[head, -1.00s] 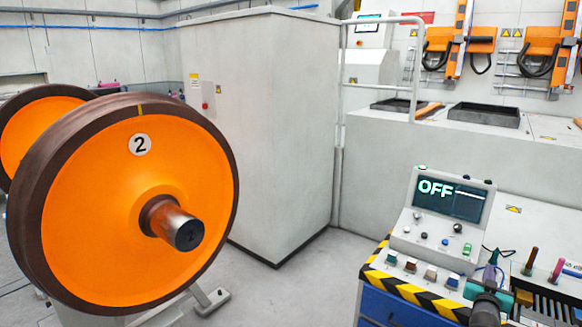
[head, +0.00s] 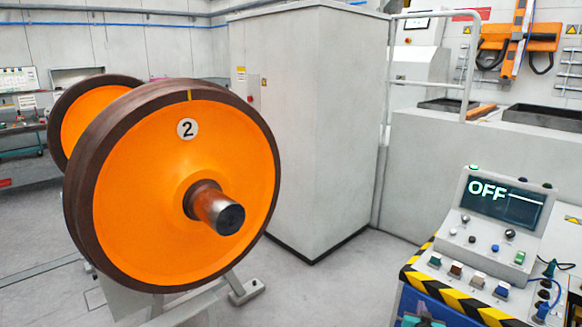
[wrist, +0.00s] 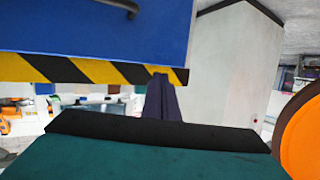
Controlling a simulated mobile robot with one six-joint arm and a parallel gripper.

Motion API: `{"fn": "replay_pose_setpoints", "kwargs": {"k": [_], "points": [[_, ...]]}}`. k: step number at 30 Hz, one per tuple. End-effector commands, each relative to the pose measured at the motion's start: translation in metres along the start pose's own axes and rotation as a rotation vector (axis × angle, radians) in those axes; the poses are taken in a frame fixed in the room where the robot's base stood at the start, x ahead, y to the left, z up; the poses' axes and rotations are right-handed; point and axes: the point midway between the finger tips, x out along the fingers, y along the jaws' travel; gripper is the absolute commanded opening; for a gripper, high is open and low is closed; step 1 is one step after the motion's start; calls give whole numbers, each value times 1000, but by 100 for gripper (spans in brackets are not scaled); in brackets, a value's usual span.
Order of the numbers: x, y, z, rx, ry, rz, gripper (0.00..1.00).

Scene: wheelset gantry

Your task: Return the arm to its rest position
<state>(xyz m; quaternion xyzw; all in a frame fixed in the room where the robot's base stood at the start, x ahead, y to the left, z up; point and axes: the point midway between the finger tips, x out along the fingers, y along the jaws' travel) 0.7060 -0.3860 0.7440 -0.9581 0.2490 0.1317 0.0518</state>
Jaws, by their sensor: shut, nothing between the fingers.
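My gripper (wrist: 163,98) shows in the wrist view as a dark, narrow shape beyond a black bar and a teal housing. Its fingers are together with nothing between them. It is close to the control desk's blue cabinet (wrist: 90,25) and its yellow-black striped edge, which appear upside down there. Whether it touches the edge I cannot tell. In the head view the fingers are not visible; a small teal part at the bottom edge, in front of the desk, may be my arm.
The control desk (head: 480,225), its screen reading OFF, stands at the right. An orange wheelset (head: 150,215), marked 2, stands at the left. A tall grey cabinet (head: 310,130) is behind them. Bare floor (head: 340,285) lies between wheelset and desk.

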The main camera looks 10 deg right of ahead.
Motion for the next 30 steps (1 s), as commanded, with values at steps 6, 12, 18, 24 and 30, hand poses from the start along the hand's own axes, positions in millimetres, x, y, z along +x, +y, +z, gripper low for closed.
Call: {"fn": "replay_pose_setpoints", "kwargs": {"k": [6, 12, 18, 24, 30], "points": [[-14, -73, 87, -27, -153, -76, 0], [-40, -126, 168, -67, -313, -130, 0], [-80, -167, 250, -125, -491, -174, 0], [-133, -193, 330, -202, -688, -208, 0], [-199, -200, 405, -295, -910, -226, 0]]}}
